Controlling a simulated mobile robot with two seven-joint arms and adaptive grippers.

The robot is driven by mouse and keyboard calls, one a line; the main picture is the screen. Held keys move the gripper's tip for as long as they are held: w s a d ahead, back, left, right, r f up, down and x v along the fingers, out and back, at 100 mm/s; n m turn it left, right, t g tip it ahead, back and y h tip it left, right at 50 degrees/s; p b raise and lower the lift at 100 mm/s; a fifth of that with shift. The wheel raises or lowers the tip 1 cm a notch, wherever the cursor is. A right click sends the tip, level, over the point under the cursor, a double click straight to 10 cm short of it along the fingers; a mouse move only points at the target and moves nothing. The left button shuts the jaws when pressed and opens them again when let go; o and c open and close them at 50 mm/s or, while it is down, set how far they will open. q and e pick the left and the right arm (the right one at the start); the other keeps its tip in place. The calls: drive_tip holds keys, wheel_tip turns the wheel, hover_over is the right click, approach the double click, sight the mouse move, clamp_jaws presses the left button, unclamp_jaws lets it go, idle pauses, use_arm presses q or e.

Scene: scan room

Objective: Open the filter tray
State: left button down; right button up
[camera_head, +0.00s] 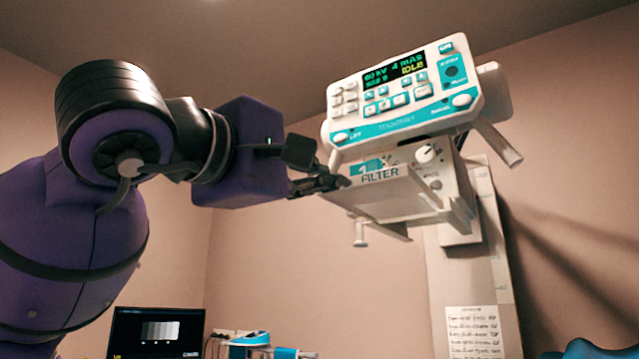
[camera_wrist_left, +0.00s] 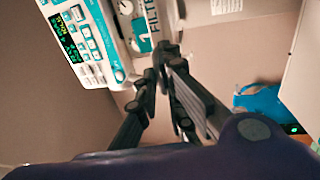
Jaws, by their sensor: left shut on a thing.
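The filter tray (camera_head: 405,192), a pale tray with a "FILTER" label, sits under the control panel of the tube head. It shows in the wrist view as a pale strip with the same label (camera_wrist_left: 152,22). My left gripper (camera_head: 340,182) reaches in from the left and its fingertips are at the tray's left front edge. In the wrist view the dark fingers of my left gripper (camera_wrist_left: 168,55) close in at the tray's edge, just below the label. The exact contact is hidden by the fingertips. My right gripper is not in view.
The white control panel (camera_head: 405,90) with a lit "IDLE" display overhangs the tray closely. A handle bar (camera_head: 498,143) juts out at the panel's right. A wall column (camera_head: 485,240) stands behind. A monitor (camera_head: 157,332) is low left. Air below the tray is clear.

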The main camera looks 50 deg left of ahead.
use_arm(q)
drive_tip(key=c, duration=1.9)
unclamp_jaws()
drive_tip(key=v, duration=1.2)
